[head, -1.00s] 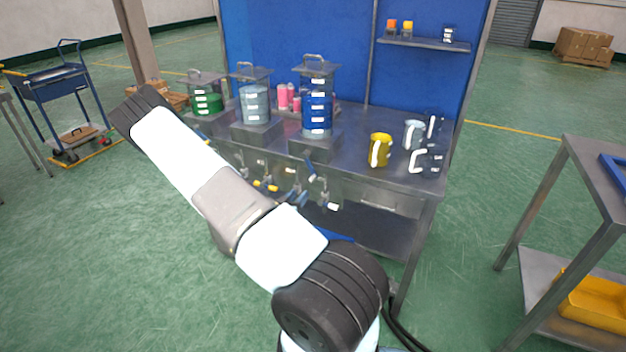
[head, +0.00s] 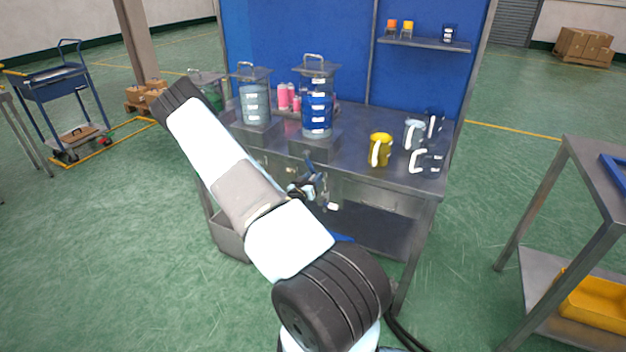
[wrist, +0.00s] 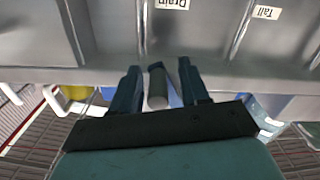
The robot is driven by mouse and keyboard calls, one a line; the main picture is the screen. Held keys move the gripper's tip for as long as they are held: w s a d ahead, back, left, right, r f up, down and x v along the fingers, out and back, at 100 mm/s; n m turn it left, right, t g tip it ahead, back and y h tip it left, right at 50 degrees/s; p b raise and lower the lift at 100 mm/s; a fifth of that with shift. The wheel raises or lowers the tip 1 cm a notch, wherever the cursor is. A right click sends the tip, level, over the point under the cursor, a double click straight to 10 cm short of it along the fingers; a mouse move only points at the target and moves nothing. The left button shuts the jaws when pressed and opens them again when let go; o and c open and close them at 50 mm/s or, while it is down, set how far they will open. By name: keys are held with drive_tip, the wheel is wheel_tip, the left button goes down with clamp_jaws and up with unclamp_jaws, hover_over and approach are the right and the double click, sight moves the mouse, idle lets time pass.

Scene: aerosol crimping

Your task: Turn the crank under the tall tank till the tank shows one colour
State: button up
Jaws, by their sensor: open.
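My gripper (head: 306,186) is at the bench front below the tall tank. In the wrist view my gripper (wrist: 160,86) is open, with its two dark fingers on either side of a grey round-ended bar (wrist: 157,88), which looks like the crank's grip. Contact cannot be told.
A paler tank (head: 255,104) stands to the left, and a green one is mostly hidden behind my arm. A yellow mug (head: 380,149) and clear jugs (head: 414,134) stand to the right. The wrist view shows upside-down "Drain" (wrist: 172,4) and "Tall" (wrist: 266,13) labels.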

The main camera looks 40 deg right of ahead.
drive_tip(key=shift+c, duration=0.3)
clamp_jaws()
drive_tip(key=shift+w, duration=0.1)
